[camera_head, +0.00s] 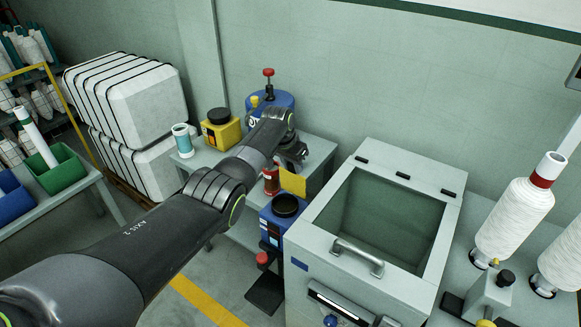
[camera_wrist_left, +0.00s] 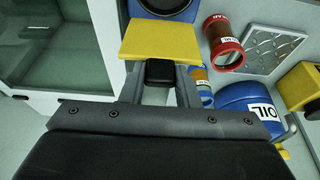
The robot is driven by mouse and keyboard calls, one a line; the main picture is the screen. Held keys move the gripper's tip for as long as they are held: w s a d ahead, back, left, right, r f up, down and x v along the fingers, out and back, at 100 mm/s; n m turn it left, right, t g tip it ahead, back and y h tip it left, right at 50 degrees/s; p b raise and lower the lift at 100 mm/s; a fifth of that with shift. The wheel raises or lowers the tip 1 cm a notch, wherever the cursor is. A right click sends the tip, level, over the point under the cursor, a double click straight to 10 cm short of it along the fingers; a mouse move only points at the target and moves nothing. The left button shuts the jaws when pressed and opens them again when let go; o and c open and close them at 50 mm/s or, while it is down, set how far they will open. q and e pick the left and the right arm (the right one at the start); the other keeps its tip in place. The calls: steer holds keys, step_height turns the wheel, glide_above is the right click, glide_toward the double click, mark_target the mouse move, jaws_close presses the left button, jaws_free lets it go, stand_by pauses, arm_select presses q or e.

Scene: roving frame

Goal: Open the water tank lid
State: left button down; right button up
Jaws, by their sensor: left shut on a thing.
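The blue water tank (camera_head: 272,221) stands left of the grey machine, with its dark round opening (camera_head: 285,204) uncovered. The yellow lid (camera_head: 293,182) is raised at the back of the opening, tilted up. My left gripper (camera_head: 294,160) is above and behind the lid, shut on it. In the left wrist view, the fingers of my left gripper (camera_wrist_left: 160,88) close around a black block at the edge of the yellow lid (camera_wrist_left: 158,40). The tank's dark opening (camera_wrist_left: 165,3) shows at the top edge there. My right gripper is not in view.
The grey machine with an open-topped box (camera_head: 340,255) and bar handle stands right of the tank. A red-brown can (camera_head: 271,181) stands close behind the tank. A blue oil drum (camera_wrist_left: 248,107), a yellow can (camera_head: 220,130) and a white-teal cup (camera_head: 183,140) are nearby.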

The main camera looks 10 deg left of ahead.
arm_select(q)
steer(key=shift+w+d+r, duration=0.1)
steer(key=shift+w+r, duration=0.15)
steer(key=shift+w, duration=0.05)
steer(key=c, duration=1.4)
jaws_free()
steer(key=shift+w, duration=0.1)
steer(key=o, duration=0.3)
steer(key=shift+f, duration=0.15)
steer(key=shift+v, duration=0.8)
steer(key=b+v, duration=0.2)
steer(key=v, duration=1.3)
steer(key=shift+r, duration=0.35)
steer(key=shift+f, duration=0.1)
